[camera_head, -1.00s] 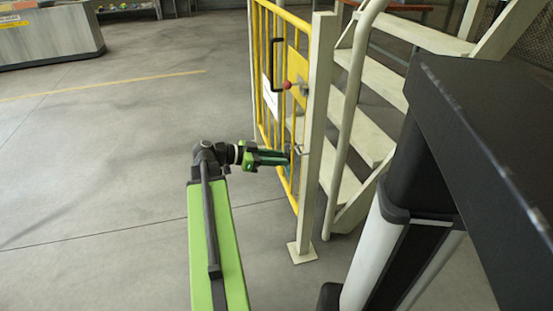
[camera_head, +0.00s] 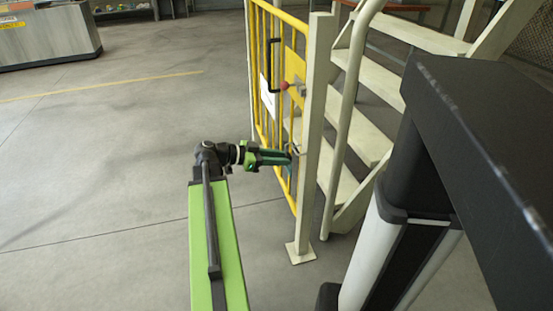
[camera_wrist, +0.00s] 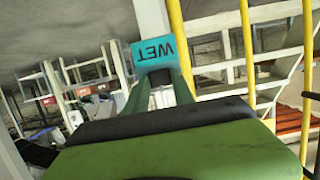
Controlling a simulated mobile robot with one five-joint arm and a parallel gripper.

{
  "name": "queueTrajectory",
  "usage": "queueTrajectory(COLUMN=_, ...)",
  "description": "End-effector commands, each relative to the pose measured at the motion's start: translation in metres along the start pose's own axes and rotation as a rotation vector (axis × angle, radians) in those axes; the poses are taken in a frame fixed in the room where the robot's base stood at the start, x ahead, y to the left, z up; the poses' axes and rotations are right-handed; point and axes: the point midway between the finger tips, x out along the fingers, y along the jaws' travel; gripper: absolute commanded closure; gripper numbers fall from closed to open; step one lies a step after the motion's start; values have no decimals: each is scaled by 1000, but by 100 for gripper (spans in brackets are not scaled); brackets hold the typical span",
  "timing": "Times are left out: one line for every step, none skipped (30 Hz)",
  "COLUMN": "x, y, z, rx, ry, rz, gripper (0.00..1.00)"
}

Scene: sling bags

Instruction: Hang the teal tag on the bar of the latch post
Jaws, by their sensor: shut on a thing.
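The teal tag (camera_wrist: 153,55) sits at the tips of my gripper (camera_wrist: 158,75) in the wrist view, with the word WET reading upside down. My gripper is shut on it. In the head view my gripper (camera_head: 287,157) points right, close to the latch post (camera_head: 316,120), and only a small bit of the tag shows near the tips. The small grey bar (camera_head: 297,150) sticks out from the post's left side, right by the fingertips. I cannot tell whether the tag touches the bar or is around it.
A yellow gate (camera_head: 262,90) with a black handle and a red knob (camera_head: 284,85) stands just behind and left of the post. Pale stairs (camera_head: 362,115) rise to the right. The floor (camera_head: 110,150) on the left is clear.

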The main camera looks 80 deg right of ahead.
Motion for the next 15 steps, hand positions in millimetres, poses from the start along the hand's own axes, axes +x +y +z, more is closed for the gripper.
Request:
queueTrajectory(x=2, y=0, z=-1, rx=0, ry=0, rz=0, gripper=100)
queueTrajectory(x=4, y=0, z=-1, rx=0, ry=0, rz=0, gripper=100)
queueTrajectory(x=5, y=0, z=-2, rx=0, ry=0, rz=-1, gripper=100)
queueTrajectory(x=7, y=0, z=-2, rx=0, ry=0, rz=-1, gripper=100)
queueTrajectory(x=8, y=0, z=-2, rx=0, ry=0, rz=0, gripper=100)
queueTrajectory(x=10, y=0, z=-3, rx=1, ry=0, rz=1, gripper=100)
queueTrajectory(x=12, y=0, z=-4, rx=1, ry=0, rz=1, gripper=100)
queueTrajectory(x=13, y=0, z=-4, rx=1, ry=0, rz=2, gripper=100)
queueTrajectory(x=15, y=0, z=-5, rx=1, ry=0, rz=2, gripper=100)
queueTrajectory(x=16, y=0, z=-5, rx=1, ry=0, rz=2, gripper=100)
queueTrajectory(x=18, y=0, z=-5, rx=1, ry=0, rz=2, gripper=100)
queueTrajectory(x=19, y=0, z=-6, rx=1, ry=0, rz=1, gripper=100)
queueTrajectory(x=20, y=0, z=-6, rx=1, ry=0, rz=1, gripper=100)
queueTrajectory(x=21, y=0, z=-6, rx=1, ry=0, rz=0, gripper=100)
queueTrajectory(x=22, y=0, z=-7, rx=1, ry=0, rz=0, gripper=100)
